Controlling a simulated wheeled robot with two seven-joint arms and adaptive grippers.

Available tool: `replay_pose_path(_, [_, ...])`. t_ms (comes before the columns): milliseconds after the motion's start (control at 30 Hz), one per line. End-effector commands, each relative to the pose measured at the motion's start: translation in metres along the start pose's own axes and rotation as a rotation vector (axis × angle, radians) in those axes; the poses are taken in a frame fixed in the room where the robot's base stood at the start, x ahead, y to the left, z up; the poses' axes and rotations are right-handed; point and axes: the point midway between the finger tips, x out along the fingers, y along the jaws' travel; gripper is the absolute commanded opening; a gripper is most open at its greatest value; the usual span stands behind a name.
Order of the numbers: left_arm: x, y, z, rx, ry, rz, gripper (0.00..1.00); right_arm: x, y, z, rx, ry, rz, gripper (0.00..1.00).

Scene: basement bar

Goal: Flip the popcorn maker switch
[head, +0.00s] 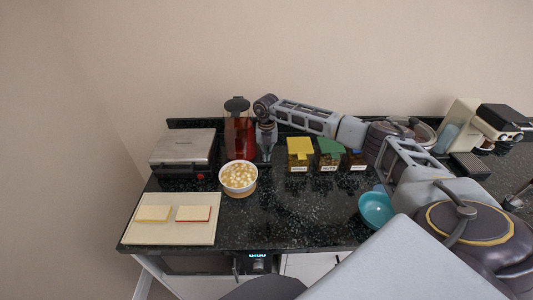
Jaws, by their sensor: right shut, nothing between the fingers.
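The popcorn maker (239,137) is a red, upright appliance with a dark top, standing at the back of the black counter. Its switch cannot be made out at this size. A white bowl of popcorn (239,177) stands just in front of it. My right arm reaches in from the right, and my right gripper (266,154) points down close beside the right side of the popcorn maker. The gripper is shut and empty. I cannot tell whether it touches the appliance. My left gripper is not in view.
A metal sandwich press (183,147) stands left of the popcorn maker. A teal bowl (376,209) and a coffee machine (480,130) are farther right. The middle counter front is clear.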

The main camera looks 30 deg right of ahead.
Motion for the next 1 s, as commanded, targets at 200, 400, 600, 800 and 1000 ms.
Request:
replay_pose_path(200, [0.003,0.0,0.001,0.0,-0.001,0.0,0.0,0.006,0.0,-0.002,-0.001,0.002,-0.001,0.0])
replay_pose_path(400, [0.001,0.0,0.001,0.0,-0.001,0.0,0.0,0.005,0.0,-0.002,-0.001,0.004,-0.002,0.0])
replay_pose_path(600, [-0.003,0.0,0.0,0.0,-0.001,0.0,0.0,-0.001,0.0,-0.003,-0.001,0.004,-0.003,0.0])
replay_pose_path(800, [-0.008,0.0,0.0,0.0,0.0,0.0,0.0,-0.008,0.0,-0.002,-0.001,0.002,-0.001,0.0])
replay_pose_path(1000, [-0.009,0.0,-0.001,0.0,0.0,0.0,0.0,-0.012,0.0,-0.001,0.0,0.001,0.0,0.0])
